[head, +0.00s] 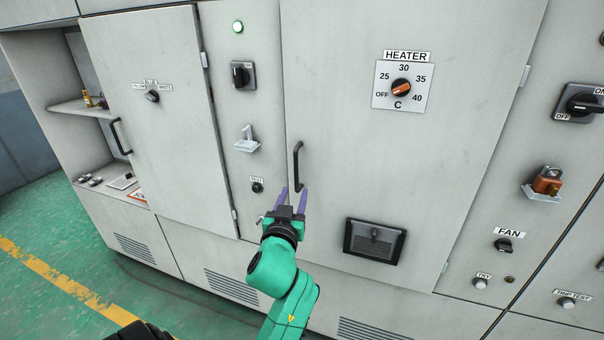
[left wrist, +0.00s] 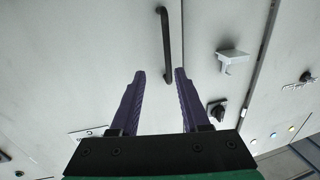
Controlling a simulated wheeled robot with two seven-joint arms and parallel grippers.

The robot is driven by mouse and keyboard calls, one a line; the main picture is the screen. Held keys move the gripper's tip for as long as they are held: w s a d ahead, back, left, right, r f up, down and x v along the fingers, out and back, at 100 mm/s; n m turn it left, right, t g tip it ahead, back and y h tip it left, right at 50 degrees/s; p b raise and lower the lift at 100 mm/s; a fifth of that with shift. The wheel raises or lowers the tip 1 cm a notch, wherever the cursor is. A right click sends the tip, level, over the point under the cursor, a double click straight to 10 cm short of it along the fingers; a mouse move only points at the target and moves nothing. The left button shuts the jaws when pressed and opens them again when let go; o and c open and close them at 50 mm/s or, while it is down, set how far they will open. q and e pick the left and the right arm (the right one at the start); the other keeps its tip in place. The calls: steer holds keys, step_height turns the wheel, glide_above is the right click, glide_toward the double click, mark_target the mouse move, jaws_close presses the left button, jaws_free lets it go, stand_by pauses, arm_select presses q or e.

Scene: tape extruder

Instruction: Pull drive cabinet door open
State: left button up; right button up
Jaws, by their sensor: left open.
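A wide grey cabinet door (head: 450,150) with a heater dial (head: 401,88) looks shut in the head view. Its black vertical bar handle (head: 297,165) is near its left edge. The handle also shows at the top middle of the left wrist view (left wrist: 166,45). My left gripper (head: 290,194) is open, with purple fingers pointing at the handle's lower end. In the left wrist view the handle's near end lies in line with the gap between the fingertips (left wrist: 160,75). I cannot tell how far the fingers are from it. My right gripper is not in view.
A narrow panel left of the door carries a black switch (head: 242,75), a small white bracket (head: 247,140) and a test knob (head: 257,187). Another handled door (head: 160,120) and open shelves (head: 80,108) stand farther left. Green floor (head: 50,250) is clear at lower left.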

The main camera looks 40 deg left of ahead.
mark_target(296, 171)
arm_select(q)
steer(key=x, duration=0.4)
steer(key=p+x, duration=0.1)
steer(key=x, duration=0.3)
steer(key=a+p+x, duration=0.1)
steer(key=x, duration=0.2)
steer(key=shift+w+a+r, duration=0.1)
steer(key=shift+a+r, duration=0.05)
steer(key=shift+a, duration=0.05)
steer(key=shift+s+a+r, duration=0.1)
steer(key=shift+s, duration=0.1)
steer(key=shift+c, duration=0.7)
steer(key=c, duration=0.5)
jaws_close()
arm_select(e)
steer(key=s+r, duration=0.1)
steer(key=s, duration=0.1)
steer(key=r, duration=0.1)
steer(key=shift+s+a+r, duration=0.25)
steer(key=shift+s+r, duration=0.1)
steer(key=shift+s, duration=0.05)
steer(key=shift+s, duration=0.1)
